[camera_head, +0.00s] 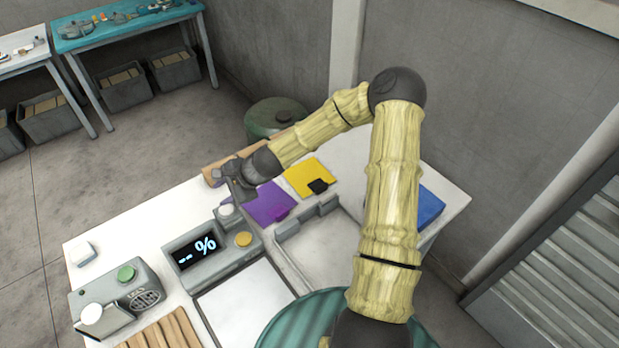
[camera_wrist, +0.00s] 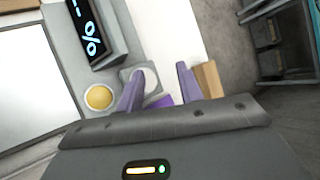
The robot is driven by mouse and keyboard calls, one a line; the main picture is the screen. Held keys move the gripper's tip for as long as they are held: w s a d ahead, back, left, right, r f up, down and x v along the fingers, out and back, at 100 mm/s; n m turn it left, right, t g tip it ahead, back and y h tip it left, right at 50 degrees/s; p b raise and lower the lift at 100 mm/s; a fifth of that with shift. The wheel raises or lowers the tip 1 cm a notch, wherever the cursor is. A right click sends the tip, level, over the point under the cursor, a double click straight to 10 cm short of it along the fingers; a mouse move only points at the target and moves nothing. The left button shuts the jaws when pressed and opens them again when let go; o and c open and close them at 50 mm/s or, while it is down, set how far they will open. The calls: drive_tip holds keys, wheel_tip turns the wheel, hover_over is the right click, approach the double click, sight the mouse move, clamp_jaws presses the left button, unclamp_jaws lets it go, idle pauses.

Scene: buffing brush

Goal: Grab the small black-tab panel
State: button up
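The yellow panel (camera_head: 309,174) lies flat on the white table, with a small black tab (camera_head: 318,186) at its near edge. A purple panel (camera_head: 268,204) with a purple tab (camera_head: 281,214) lies to its left, nearer my gripper. My gripper (camera_head: 238,194) is left of both panels, above the table by the purple panel's left edge. In the wrist view its two fingers (camera_wrist: 160,82) stand apart with nothing held between them. A bit of purple (camera_wrist: 161,102) shows beyond them. The yellow panel and black tab are not visible in the wrist view.
A grey display unit (camera_head: 212,262) with a white knob and yellow button (camera_head: 243,239) stands close below my gripper. A blue panel (camera_head: 430,207) lies at the right, partly behind my arm. A grey tray (camera_head: 325,245) is nearer. A wooden block (camera_head: 217,170) lies behind my gripper.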

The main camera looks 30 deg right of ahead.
drive_tip(key=s+d+r+n+g+h, duration=0.1)
drive_tip(key=s+d+r+n+h, duration=0.2)
drive_tip(key=s+d+r+n, duration=0.2)
drive_tip(key=s+d+r+n+g+h, duration=0.1)
drive_tip(key=s+d+r+n+h, duration=0.3)
drive_tip(key=s, duration=1.3)
wheel_tip(320, 180, up, 3)
drive_tip(key=d+n, duration=0.1)
drive_tip(key=n, duration=0.5)
drive_tip(key=shift+d+r+n+g, duration=0.15)
drive_tip(key=shift+d+n+g, duration=0.15)
drive_tip(key=shift+d+n, duration=0.1)
drive_tip(key=shift+w, duration=0.1)
